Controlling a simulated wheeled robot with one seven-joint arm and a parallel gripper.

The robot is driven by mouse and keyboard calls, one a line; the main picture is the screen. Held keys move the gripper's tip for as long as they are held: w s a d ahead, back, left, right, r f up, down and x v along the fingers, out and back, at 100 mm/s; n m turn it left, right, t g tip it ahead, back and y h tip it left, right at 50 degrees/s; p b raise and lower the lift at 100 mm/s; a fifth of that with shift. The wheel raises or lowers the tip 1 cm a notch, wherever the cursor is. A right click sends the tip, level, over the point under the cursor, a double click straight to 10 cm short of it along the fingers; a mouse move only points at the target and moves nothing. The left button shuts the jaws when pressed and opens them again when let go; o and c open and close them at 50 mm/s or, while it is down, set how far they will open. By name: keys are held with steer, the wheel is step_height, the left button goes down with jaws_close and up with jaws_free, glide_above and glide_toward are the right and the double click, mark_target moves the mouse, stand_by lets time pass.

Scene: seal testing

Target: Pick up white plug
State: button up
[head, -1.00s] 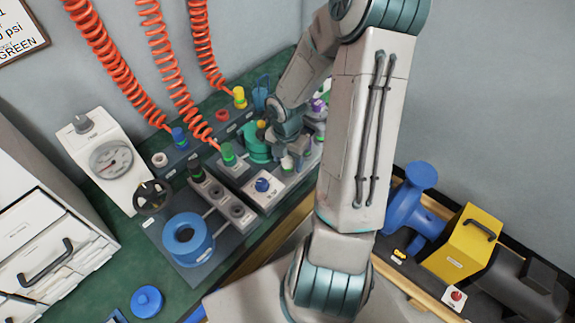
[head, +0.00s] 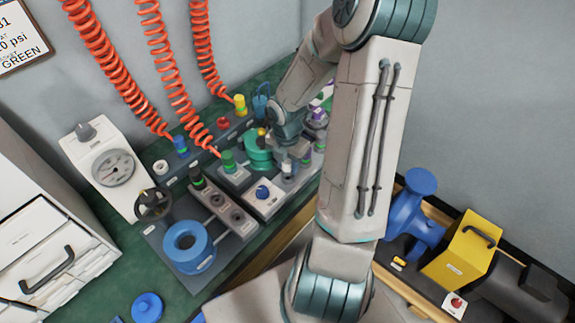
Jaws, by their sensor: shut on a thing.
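My arm reaches over the green bench, and my gripper (head: 288,161) is small and far off, beside the teal-green round fitting. A small white plug (head: 287,170) shows at the fingertips, and the gripper is shut on it. The fingers and wrist hide part of the plug. I cannot tell whether the plug is still seated in the block below it or lifted clear.
A blue ring fitting (head: 189,246) and a gauge (head: 114,168) are further left. Orange coiled hoses (head: 165,65) hang behind. A yellow box (head: 466,250) sits at right.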

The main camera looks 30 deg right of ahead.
step_height(320, 180, up, 2)
steer(key=shift+r+p, duration=0.25)
steer(key=shift+p, duration=0.1)
steer(key=s+d+r+p, duration=0.4)
steer(key=s+d+r, duration=0.2)
steer(key=d, duration=0.3)
steer(key=w+a+r+n+p, duration=0.1)
steer(key=w, duration=0.9)
steer(key=w+a+r+n+p, duration=0.1)
steer(key=w+a+p, duration=0.1)
steer(key=w, duration=0.8)
steer(key=w+a+f+n+p, duration=0.3)
steer(key=w+a, duration=1.2)
steer(key=w, duration=0.1)
steer(key=shift+w+f+b, duration=0.1)
steer(key=shift+f+b, duration=1.35)
steer(key=shift+f, duration=1.4)
steer(key=shift+a+b, duration=0.1)
steer(key=shift+b, duration=0.25)
